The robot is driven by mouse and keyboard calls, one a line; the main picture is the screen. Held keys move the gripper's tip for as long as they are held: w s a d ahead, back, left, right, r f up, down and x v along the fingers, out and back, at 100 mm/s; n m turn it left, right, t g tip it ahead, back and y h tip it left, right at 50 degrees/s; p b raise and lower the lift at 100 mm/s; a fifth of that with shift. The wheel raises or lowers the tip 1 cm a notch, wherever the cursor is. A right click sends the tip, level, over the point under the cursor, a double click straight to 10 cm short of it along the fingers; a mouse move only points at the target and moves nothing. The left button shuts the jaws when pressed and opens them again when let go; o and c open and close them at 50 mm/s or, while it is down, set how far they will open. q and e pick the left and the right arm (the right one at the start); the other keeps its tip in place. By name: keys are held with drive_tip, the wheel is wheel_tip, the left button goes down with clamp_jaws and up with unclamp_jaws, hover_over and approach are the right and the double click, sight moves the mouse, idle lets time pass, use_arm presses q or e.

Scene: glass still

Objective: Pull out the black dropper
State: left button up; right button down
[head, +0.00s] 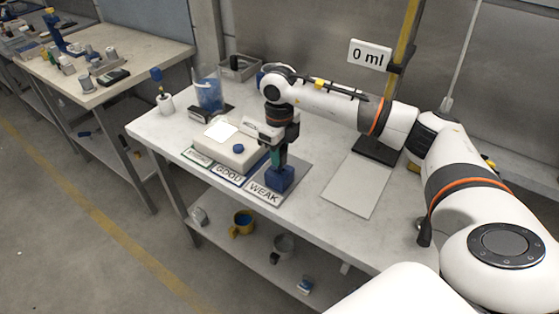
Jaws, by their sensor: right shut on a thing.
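My right gripper (280,160) points down over the WEAK card and is shut on a dark, narrow thing that looks like the black dropper; the fingers hide most of it. Directly below is a small blue block (281,180) on the WEAK card (262,194). The fingertips are at the top of this block; I cannot tell how deep the dark thing sits in it. My left gripper is not in view.
A white device with a blue knob (238,149) stands just left of the gripper, behind the STRONG and GOOD cards. A clear blue-tinted beaker (209,92) and a white holder (165,104) stand farther left. A pale board (357,187) lies right. A sign reads 0 ml (368,56).

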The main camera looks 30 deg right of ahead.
drive_tip(key=shift+r, duration=0.6)
drive_tip(key=shift+r+p, duration=0.1)
drive_tip(key=shift+p, duration=0.2)
drive_tip(key=shift+r+p, duration=1.45)
drive_tip(key=shift+r, duration=0.9)
drive_tip(key=shift+r+p, duration=0.65)
drive_tip(key=shift+r, duration=0.45)
drive_tip(key=shift+r, duration=0.2)
